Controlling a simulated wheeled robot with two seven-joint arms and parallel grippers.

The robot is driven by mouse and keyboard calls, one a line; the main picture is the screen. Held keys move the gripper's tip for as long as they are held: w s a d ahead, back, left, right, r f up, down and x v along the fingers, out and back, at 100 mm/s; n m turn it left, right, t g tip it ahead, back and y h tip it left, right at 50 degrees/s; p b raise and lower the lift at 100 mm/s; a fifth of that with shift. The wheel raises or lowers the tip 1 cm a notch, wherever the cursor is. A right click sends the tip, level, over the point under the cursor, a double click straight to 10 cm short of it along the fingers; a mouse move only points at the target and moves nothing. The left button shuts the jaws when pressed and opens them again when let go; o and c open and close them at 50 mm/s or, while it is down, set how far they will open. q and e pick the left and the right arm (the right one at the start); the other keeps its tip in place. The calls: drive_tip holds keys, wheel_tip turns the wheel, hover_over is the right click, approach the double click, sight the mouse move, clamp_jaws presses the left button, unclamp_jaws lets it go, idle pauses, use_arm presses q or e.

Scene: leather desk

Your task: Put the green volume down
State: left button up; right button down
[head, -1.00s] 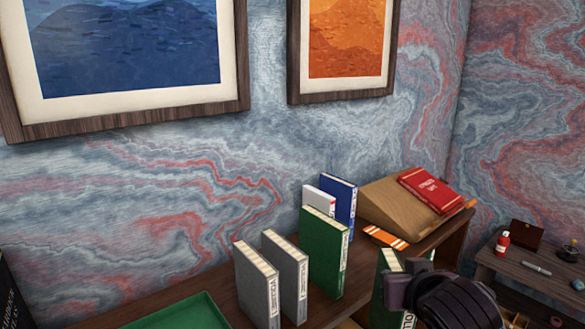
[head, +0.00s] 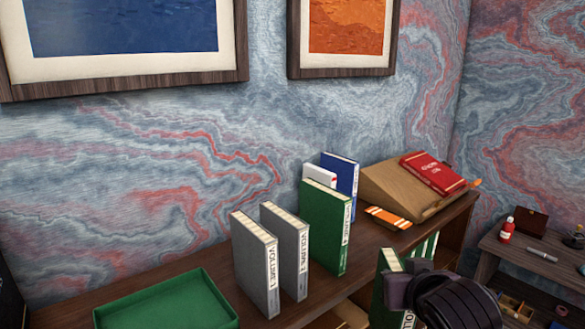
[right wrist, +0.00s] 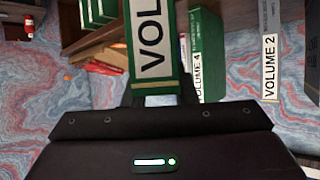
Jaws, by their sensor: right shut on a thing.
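The green volume (head: 378,302) in my right gripper (head: 399,291) is upright in front of the desk's front edge, at the lower right of the head view. In the right wrist view the held green volume (right wrist: 152,48) shows its white spine label reading "VOL", the rest cut off. The right gripper is shut on it. Another green book, Volume 4 (head: 324,228), stands upright on the desk top; it also shows in the wrist view (right wrist: 207,55). Grey Volume 1 (head: 254,268) and grey Volume 2 (head: 286,250) stand to its left. My left gripper is not in view.
A green tray (head: 170,281) lies at left. Bare desk top lies between Volumes 2 and 4.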

drive_tip(key=shift+r, duration=0.1)
drive_tip(key=s+f, duration=0.2)
drive_tip(key=f, duration=0.2)
drive_tip(key=s+f, duration=0.1)
drive_tip(key=f, duration=0.2)
drive_tip(key=s+f, duration=0.2)
drive_tip(key=f, duration=0.2)
drive_tip(key=shift+s+a+f, duration=0.1)
drive_tip(key=shift+s+f, duration=0.2)
drive_tip(key=shift+s, duration=0.05)
drive_tip(key=shift+s+f, duration=0.25)
drive_tip(key=shift+f, duration=0.15)
drive_tip(key=shift+d, duration=0.2)
